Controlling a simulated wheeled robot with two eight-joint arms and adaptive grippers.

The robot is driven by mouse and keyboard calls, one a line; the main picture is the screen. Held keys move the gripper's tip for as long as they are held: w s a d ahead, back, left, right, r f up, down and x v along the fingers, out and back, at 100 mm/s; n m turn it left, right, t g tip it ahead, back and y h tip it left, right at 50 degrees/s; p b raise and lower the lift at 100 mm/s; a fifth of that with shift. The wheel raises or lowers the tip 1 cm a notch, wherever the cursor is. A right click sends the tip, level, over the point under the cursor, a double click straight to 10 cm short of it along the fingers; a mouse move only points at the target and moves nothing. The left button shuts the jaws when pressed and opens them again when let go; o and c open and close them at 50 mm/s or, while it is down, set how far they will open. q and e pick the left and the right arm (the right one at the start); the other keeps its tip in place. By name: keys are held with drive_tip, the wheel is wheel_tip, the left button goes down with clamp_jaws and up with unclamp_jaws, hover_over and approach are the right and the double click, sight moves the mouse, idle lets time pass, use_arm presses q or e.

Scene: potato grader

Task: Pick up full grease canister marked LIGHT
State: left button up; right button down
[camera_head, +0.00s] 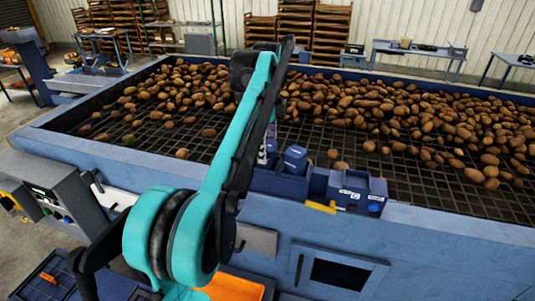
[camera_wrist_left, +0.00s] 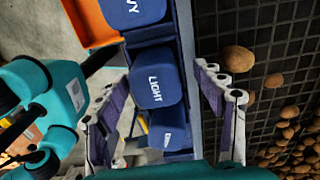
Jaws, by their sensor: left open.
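The blue canister marked LIGHT (camera_wrist_left: 157,85) shows in the left wrist view, its white lettering facing the camera. My left gripper (camera_wrist_left: 168,92) is open, with one finger on each side of that canister; I cannot tell if either finger touches it. A second blue canister, its label ending in "VY" (camera_wrist_left: 132,12), stands beside it at the top. In the head view a blue canister (camera_head: 295,160) shows on the grader's edge, right of my left gripper (camera_head: 268,155). My arm hides part of that area. My right gripper is not in view.
A smaller blue object with a white label (camera_wrist_left: 168,138) lies just beyond the LIGHT canister. A blue box with buttons (camera_head: 356,192) sits to the right on the grader rim (camera_head: 450,222). Potatoes (camera_head: 400,115) cover the mesh behind. An orange tray (camera_head: 232,288) is below.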

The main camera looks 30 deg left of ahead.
use_arm(q)
drive_tip(key=shift+s+f, duration=0.15)
drive_tip(key=shift+f, duration=0.3)
drive_tip(key=shift+s+d+f, duration=0.1)
drive_tip(key=shift+s, duration=0.1)
drive_tip(key=shift+w, duration=0.2)
drive_tip(key=c, duration=1.3)
drive_tip(key=shift+s, duration=0.1)
drive_tip(key=shift+c, duration=0.7)
